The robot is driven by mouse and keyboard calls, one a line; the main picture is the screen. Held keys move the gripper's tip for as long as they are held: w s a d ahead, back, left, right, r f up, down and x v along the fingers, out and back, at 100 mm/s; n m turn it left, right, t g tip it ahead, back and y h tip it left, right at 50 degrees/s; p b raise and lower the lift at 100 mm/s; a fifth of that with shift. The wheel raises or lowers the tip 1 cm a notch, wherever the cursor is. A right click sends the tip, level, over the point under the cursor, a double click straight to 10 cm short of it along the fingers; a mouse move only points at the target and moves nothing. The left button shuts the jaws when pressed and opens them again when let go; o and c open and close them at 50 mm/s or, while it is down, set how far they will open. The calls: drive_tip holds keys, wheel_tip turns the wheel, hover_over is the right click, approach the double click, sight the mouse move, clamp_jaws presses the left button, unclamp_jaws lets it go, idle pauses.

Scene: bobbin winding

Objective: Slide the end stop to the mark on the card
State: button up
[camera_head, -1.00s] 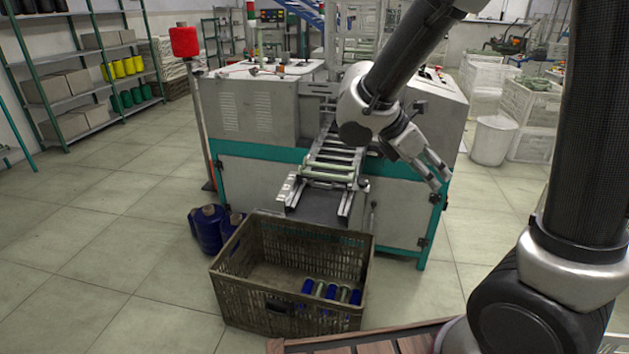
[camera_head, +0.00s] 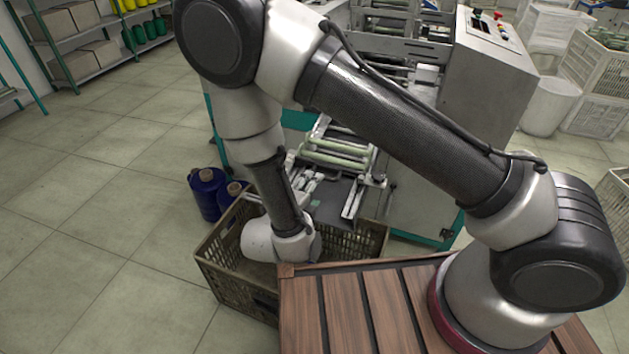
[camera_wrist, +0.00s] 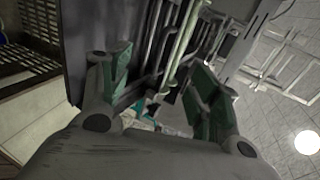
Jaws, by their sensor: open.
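The machine's discharge chute (camera_head: 340,150), with pale green rollers and metal side rails, slopes down toward the crate. I cannot surely pick out the end stop or the marked card; a small pale green patch (camera_head: 315,203) on the dark plate by the lower rails is too small to identify. My gripper (camera_wrist: 163,72) is open, with green-padded fingers apart at left and right. In the wrist view, a pale green roller (camera_wrist: 182,45) and metal rails lie beyond the fingers, with nothing visibly gripped.
A brown slatted crate (camera_head: 222,268) stands below the chute, partly covered by my arm. Blue yarn cones (camera_head: 207,192) stand left of it. The slatted wooden top (camera_head: 345,310) fills the front. Open tiled floor lies at left. A white bin (camera_head: 549,106) stands at right.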

drive_tip(key=shift+x, duration=4.55)
drive_tip(key=shift+d+f, duration=0.1)
drive_tip(key=shift+f, duration=0.05)
drive_tip(key=shift+s, duration=0.1)
clamp_jaws()
